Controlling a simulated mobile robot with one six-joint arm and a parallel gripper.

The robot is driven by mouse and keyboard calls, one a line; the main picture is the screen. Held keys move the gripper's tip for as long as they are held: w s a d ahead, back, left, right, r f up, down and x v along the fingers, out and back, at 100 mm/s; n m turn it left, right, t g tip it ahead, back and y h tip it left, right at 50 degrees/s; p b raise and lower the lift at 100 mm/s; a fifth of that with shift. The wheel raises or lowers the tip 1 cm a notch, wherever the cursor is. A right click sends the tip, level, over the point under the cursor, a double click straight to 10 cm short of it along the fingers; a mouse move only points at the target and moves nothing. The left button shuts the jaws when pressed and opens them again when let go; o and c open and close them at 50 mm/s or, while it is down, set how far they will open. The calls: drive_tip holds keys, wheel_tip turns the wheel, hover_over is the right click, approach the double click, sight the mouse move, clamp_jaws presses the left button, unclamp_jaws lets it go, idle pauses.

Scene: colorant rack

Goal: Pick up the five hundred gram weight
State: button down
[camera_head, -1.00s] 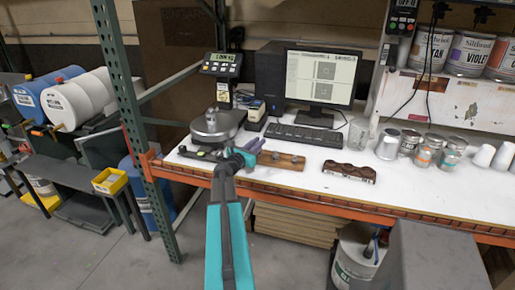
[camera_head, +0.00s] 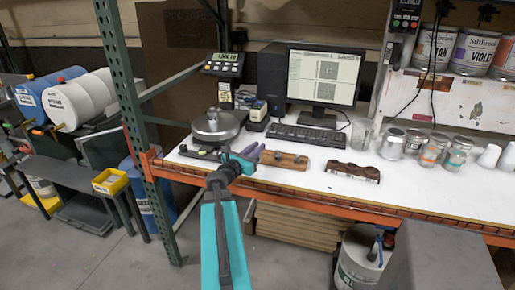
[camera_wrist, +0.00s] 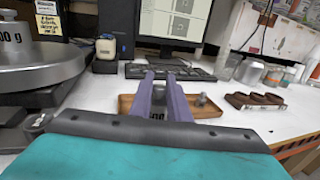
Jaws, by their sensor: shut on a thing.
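My gripper (camera_wrist: 166,100) shows in the wrist view as two purple fingers close together over a wooden holder. The fingers are shut on a small grey weight (camera_wrist: 157,116) with dark printing, which looks like the five hundred gram weight. The fingers hide most of it, and I cannot tell whether it is clear of the holder. The wooden holder (camera_wrist: 126,104) lies on the white bench, with a smaller metal weight (camera_wrist: 202,99) at its right end. In the head view, my gripper (camera_head: 252,152) is just left of the wooden holder (camera_head: 284,160); the held weight cannot be made out there.
A scale (camera_head: 215,128) with a metal weight on it stands left of my gripper. A keyboard (camera_head: 307,135) and a monitor (camera_head: 323,78) are behind. A dark brown rack (camera_head: 352,172) and several jars (camera_head: 430,150) stand to the right. Bare bench lies between holder and rack.

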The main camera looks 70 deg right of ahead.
drive_tip(key=shift+s+a, duration=0.25)
drive_tip(key=shift+a, duration=0.5)
drive_tip(key=shift+r+p, duration=0.25)
drive_tip(key=shift+p, duration=0.1)
drive_tip(key=a+p, duration=0.2)
drive_tip(key=p, duration=0.4)
drive_tip(key=s+a+p, duration=0.1)
drive_tip(key=a+p, duration=0.2)
drive_tip(key=p, duration=0.4)
drive_tip(key=shift+r, duration=0.2)
drive_tip(key=shift+f, duration=0.1)
drive_tip(key=shift+a, duration=0.1)
